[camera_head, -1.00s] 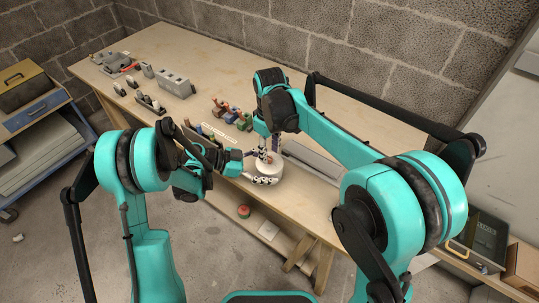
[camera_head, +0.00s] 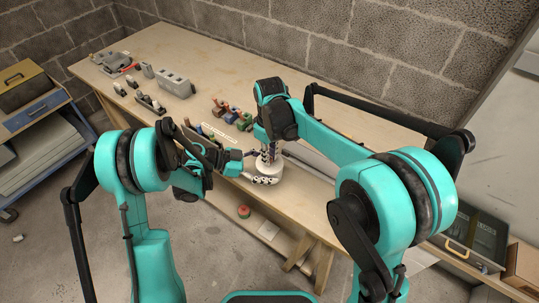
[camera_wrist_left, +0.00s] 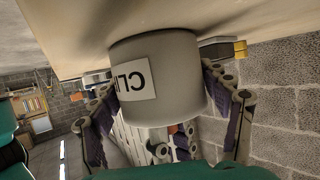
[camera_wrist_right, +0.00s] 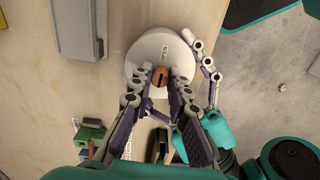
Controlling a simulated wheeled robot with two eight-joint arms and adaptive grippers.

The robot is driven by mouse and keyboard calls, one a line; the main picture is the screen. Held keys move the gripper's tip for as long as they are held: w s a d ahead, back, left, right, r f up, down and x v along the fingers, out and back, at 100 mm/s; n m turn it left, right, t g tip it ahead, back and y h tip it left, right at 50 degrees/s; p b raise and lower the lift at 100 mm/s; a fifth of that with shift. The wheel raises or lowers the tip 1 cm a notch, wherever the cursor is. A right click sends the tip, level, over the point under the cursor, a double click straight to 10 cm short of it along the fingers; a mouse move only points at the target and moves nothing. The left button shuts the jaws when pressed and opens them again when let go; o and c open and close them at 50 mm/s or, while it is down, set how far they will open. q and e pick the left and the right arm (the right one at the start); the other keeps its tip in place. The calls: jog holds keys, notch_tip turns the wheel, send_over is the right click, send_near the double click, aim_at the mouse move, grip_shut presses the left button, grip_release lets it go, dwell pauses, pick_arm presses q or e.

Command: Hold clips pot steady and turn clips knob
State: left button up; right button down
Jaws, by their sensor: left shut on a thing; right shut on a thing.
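The clips pot is a white round pot (camera_head: 266,172) on the workbench near its front edge. Its label, partly reading "CLI", shows in the left wrist view (camera_wrist_left: 136,80). My left gripper (camera_head: 255,176) is shut on the pot's sides, one finger on each side (camera_wrist_left: 162,90). The clips knob (camera_wrist_right: 160,78) is a small brown knob on the lid, beside the word "OPEN". My right gripper (camera_wrist_right: 161,84) comes from above and is shut on the knob, a fingertip on either side. In the head view the knob is hidden behind my right gripper (camera_head: 268,158).
Grey blocks (camera_head: 173,82) stand farther left. A long grey channel (camera_head: 312,160) lies to the right of the pot. A red-topped roll (camera_head: 243,211) sits on the shelf below.

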jog(key=shift+m, duration=0.3)
jog(key=m, duration=0.3)
jog(key=shift+m, duration=0.4)
jog(key=m, duration=0.4)
jog(key=shift+m, duration=0.3)
jog(key=m, duration=0.8)
jog(key=shift+m, duration=0.6)
jog(key=c, duration=1.4)
grip_release()
jog(key=shift+c, duration=0.2)
